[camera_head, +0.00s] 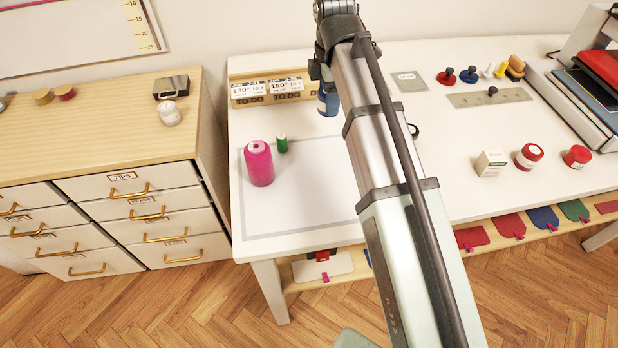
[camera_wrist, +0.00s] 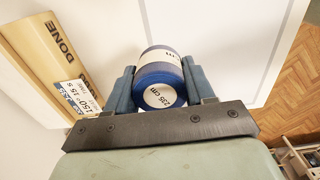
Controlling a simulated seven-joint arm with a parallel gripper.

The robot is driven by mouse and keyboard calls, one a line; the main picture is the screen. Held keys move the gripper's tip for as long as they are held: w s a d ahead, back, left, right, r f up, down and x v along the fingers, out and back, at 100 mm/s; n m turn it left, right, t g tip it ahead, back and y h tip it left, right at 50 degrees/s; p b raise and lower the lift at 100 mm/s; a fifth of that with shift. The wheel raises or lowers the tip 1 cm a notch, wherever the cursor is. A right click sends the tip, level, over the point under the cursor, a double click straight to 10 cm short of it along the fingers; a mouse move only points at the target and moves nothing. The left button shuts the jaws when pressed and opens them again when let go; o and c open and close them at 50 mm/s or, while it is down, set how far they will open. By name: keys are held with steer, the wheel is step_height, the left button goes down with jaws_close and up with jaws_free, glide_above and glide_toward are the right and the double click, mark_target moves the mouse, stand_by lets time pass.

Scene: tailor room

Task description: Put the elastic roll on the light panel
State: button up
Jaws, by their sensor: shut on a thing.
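The elastic roll (camera_wrist: 160,72) is a blue and white cylinder with a white end label in the wrist view. My gripper (camera_wrist: 159,64) is shut on it, with a blue-grey finger on each side. In the head view a blue part of the roll or a finger shows at the left edge of my arm; the rest is hidden behind the arm. The light panel (camera_head: 300,212) is a pale rectangle with a grey border at the left of the white table. My arm covers its right side. I cannot tell how high the roll is above the table.
A pink thread spool (camera_head: 260,164) and a small green spool (camera_head: 282,144) stand at the panel's back left. TO DO holders with cards (camera_head: 268,92) stand behind. The panel's front and middle are clear. A white box (camera_head: 490,163) and red-labelled jars (camera_head: 529,157) stand right.

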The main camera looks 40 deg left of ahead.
mark_target(328, 157)
steer(key=s+d+f+m, duration=0.1)
steer(key=s+d+m, duration=0.25)
steer(key=m, duration=0.25)
steer(key=shift+s+a+f, duration=0.1)
steer(key=shift+f, duration=2.4)
steer(key=shift+s+a+f, duration=0.1)
steer(key=shift+f, duration=2.35)
steer(key=shift+f, duration=0.15)
steer(key=o, duration=1)
step_height(328, 157, up, 12)
steer(key=shift+r, duration=0.2)
